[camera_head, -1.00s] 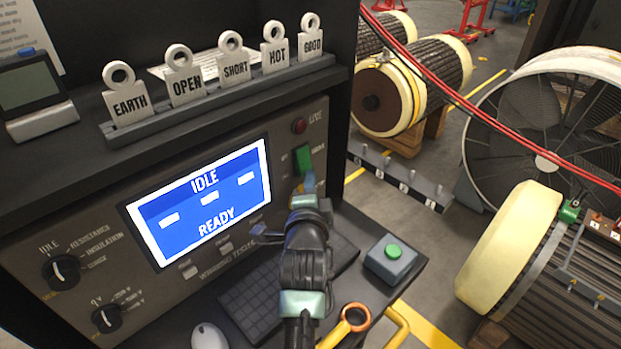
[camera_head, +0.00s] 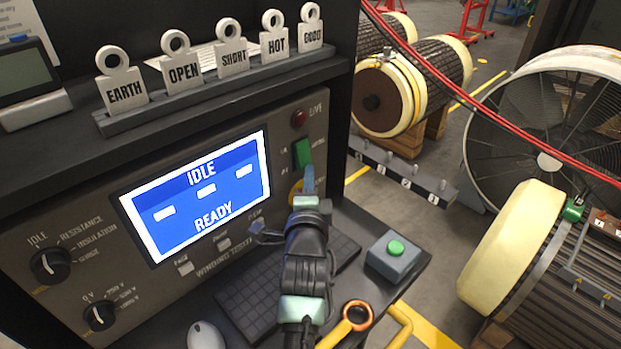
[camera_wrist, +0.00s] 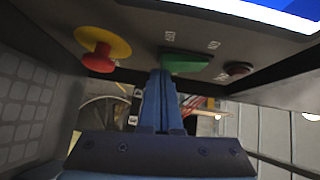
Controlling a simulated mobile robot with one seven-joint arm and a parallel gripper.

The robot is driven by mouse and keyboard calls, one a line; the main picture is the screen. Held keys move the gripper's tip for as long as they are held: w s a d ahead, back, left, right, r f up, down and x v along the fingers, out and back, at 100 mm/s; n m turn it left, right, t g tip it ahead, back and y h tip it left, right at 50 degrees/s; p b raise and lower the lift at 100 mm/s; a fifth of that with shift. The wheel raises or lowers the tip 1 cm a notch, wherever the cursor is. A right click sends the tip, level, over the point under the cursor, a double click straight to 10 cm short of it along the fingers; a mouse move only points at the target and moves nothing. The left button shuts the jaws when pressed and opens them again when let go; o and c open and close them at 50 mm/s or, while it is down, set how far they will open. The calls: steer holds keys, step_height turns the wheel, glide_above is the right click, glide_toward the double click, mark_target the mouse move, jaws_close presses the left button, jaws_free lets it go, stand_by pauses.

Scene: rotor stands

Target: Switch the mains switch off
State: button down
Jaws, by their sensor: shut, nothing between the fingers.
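The mains switch is a green rocker (camera_head: 302,153) on the right side of the grey tester panel (camera_head: 88,218), below a dark red lamp. It also shows in the wrist view (camera_wrist: 187,62). My gripper (camera_head: 308,172) is shut and empty, its blue fingers just below the switch in the head view. In the wrist view the fingertips (camera_wrist: 162,76) are right by the switch's edge. I cannot tell whether they touch it. The screen reads IDLE and READY.
A red stop button on a yellow disc (camera_wrist: 103,42) sits close beside the fingers. The red lamp (camera_head: 299,118) is above the switch. A keyboard, a mouse (camera_head: 206,336) and a green-button box (camera_head: 396,257) lie on the shelf below.

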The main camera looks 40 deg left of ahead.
steer(key=shift+f, duration=0.25)
steer(key=m+b, duration=0.1)
steer(key=m+t+y+b, duration=0.1)
steer(key=b, duration=0.1)
steer(key=shift+a+f+t, duration=0.3)
steer(key=shift+a, duration=0.1)
steer(key=shift+d+b, duration=0.1)
steer(key=shift+b, duration=0.2)
